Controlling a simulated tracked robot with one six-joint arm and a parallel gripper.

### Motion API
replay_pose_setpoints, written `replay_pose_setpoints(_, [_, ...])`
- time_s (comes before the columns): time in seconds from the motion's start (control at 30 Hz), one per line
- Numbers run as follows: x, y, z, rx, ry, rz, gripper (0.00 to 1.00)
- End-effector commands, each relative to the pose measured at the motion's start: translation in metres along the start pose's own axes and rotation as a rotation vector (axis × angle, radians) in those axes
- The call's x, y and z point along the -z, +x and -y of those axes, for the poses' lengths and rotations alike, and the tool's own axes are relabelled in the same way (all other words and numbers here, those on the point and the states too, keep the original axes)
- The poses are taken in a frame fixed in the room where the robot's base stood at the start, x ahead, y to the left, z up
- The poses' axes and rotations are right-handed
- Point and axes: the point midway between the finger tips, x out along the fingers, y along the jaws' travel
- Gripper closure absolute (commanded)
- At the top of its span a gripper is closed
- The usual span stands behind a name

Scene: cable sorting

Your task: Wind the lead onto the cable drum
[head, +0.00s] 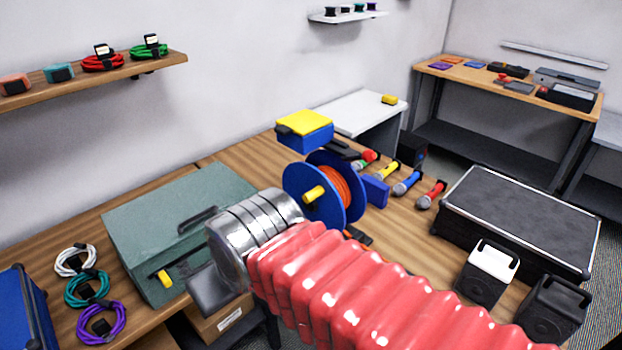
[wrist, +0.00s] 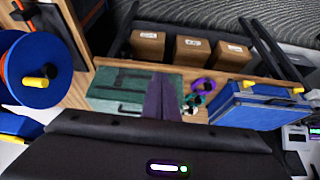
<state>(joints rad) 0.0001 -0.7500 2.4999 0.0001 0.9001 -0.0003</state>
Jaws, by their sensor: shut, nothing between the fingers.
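The cable drum (head: 322,190) stands on the wooden bench, with blue flanges and a yellow crank knob (head: 314,194) on its near face. The orange lead (head: 338,186) shows as turns between the flanges; I cannot make out its free end. In the wrist view the drum (wrist: 38,85) is at the left edge, with its yellow knob (wrist: 35,83) facing out. My gripper (wrist: 166,80) is shut and empty, pointing over the green case, apart from the drum. In the head view my silver wrist and red sleeve hide part of the bench in front of the drum.
A green case (head: 175,225) lies left of the drum. White, teal and purple coiled cables (head: 100,322) and a blue case (head: 20,310) are further left. A blue box with a yellow lid (head: 303,123) stands behind; several microphones (head: 407,183) and a black case (head: 520,220) are right.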

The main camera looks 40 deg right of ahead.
Motion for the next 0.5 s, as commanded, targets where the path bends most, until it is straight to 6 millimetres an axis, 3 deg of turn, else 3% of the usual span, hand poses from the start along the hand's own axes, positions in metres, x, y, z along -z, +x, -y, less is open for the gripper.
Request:
replay_pose_setpoints(0.27, [0.022,-0.004,-0.015,-0.007,0.003,0.018,1.00])
replay_pose_setpoints(0.5, [0.072,-0.011,-0.061,-0.014,0.007,0.049,1.00])
